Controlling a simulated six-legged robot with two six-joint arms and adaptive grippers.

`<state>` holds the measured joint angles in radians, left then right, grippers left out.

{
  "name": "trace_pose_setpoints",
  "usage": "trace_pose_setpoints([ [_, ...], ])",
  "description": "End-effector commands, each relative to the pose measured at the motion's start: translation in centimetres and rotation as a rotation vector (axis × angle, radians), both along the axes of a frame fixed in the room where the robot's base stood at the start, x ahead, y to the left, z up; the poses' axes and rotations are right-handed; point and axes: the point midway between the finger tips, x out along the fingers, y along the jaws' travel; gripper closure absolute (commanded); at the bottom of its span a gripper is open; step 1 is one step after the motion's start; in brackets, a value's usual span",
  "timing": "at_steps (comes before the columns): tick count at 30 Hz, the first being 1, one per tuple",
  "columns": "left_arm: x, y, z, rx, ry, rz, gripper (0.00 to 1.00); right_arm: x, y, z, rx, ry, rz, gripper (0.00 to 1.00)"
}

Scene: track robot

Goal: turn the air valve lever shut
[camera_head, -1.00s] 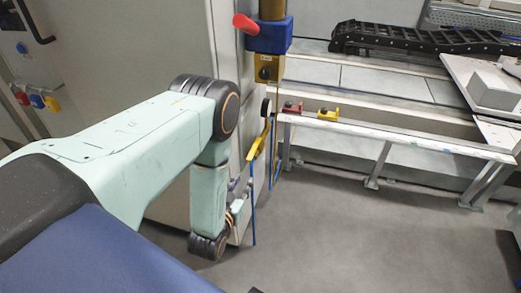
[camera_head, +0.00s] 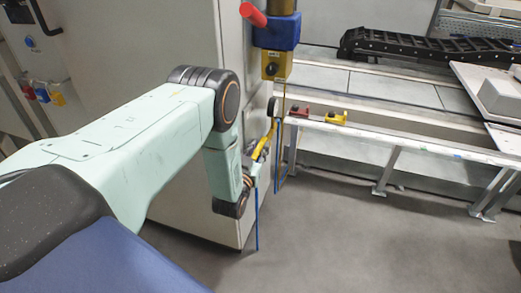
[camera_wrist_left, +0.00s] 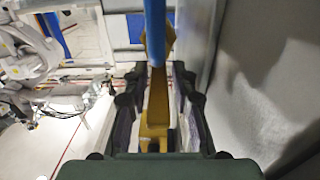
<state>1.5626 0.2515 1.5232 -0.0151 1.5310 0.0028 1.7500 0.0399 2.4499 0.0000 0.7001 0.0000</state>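A blue valve block (camera_head: 276,32) with a red lever (camera_head: 253,14) sits on the column by the cabinet corner; the red lever sticks out to the left. A brass-coloured block (camera_head: 277,66) is beneath it. My left gripper (camera_head: 257,152) is well below the red lever, beside a curved yellow piece (camera_head: 266,140). In the left wrist view, the fingers (camera_wrist_left: 157,105) stand on both sides of a yellow bar (camera_wrist_left: 158,95), with apparent gaps. A blue tube (camera_wrist_left: 154,30) crosses ahead of them. Contact cannot be seen clearly. My right gripper is not in view.
The grey cabinet (camera_head: 185,60) is close behind my left arm and along the right of the wrist view. A low rail (camera_head: 400,138) carries small red and yellow clamps (camera_head: 335,117). A thin blue tube (camera_head: 257,220) hangs below the gripper. Floor (camera_head: 340,230) at front right is clear.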

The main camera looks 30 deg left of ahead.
Motion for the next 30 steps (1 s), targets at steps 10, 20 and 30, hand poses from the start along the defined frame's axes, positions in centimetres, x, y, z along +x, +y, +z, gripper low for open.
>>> trace_pose_setpoints([
  [10, 1.6, 0.2, 0.1, 0.0, 0.0, -0.001, 0.74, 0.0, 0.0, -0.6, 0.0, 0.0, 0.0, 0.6],
  [20, 1.6, 0.2, 0.1, 0.0, 0.0, -0.001, 0.89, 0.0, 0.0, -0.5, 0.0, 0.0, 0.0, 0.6],
  [30, 1.6, 0.2, 0.0, 0.0, 0.0, -0.001, 1.0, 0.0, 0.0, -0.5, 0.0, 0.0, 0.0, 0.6],
])
